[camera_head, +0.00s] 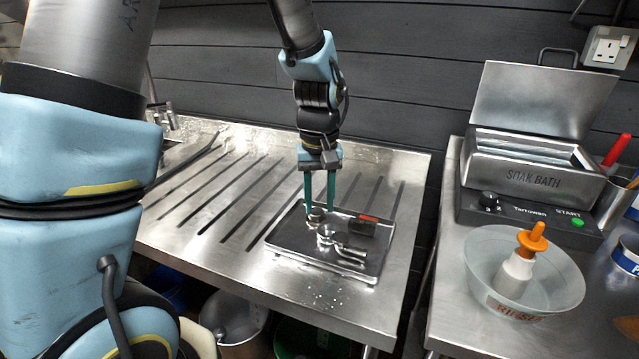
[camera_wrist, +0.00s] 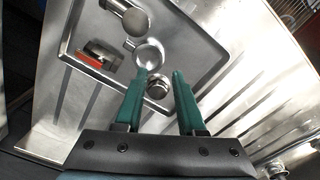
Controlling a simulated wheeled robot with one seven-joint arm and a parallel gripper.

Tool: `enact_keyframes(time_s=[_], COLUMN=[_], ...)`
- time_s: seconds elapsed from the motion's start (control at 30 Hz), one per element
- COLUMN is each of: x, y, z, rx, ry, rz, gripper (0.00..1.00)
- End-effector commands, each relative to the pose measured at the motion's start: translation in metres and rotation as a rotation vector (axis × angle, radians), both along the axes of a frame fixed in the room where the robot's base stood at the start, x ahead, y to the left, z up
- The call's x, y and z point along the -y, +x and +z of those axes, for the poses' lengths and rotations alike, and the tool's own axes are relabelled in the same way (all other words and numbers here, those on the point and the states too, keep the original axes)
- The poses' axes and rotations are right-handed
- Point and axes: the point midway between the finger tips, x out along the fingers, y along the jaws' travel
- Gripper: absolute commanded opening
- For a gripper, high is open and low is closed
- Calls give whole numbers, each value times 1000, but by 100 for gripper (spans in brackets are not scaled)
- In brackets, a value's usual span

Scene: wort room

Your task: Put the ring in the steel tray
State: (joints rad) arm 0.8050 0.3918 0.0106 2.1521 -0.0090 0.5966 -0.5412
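The steel tray (camera_head: 283,246) lies flat on the ribbed steel drainer; its rim also shows in the wrist view (camera_wrist: 216,79). My gripper (camera_head: 320,204) points down over the tray's far left part, its two teal fingers apart. In the wrist view, a small round metal piece (camera_wrist: 158,89) shows between the open fingers (camera_wrist: 159,74); I cannot tell whether a finger touches it. A pale round metal piece with a small lug (camera_wrist: 148,53) lies beside it in the tray. Both look ring-like; I cannot tell which is the ring.
The tray also holds a black block with a red part (camera_head: 362,226) and a bent metal pipe piece (camera_head: 349,250). Right, on another counter, are a clear bowl (camera_head: 478,262) with an orange-topped bottle (camera_head: 518,265) and the soak bath (camera_head: 530,176).

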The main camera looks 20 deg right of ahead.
Motion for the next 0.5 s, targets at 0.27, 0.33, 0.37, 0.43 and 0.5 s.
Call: enact_keyframes(time_s=[0.27, 0.33, 0.37, 0.43, 0.5], x=[1, 1, 0, 0, 0], y=[1, 1, 0, 0, 0], z=[46, 51, 53, 55, 56], rx=[2, 1, 1, -1, -1], ry=[-3, -2, -1, 0, 0], rz=[0, 0, 0, 0, 0], gripper=[39, 39, 39, 39, 39])
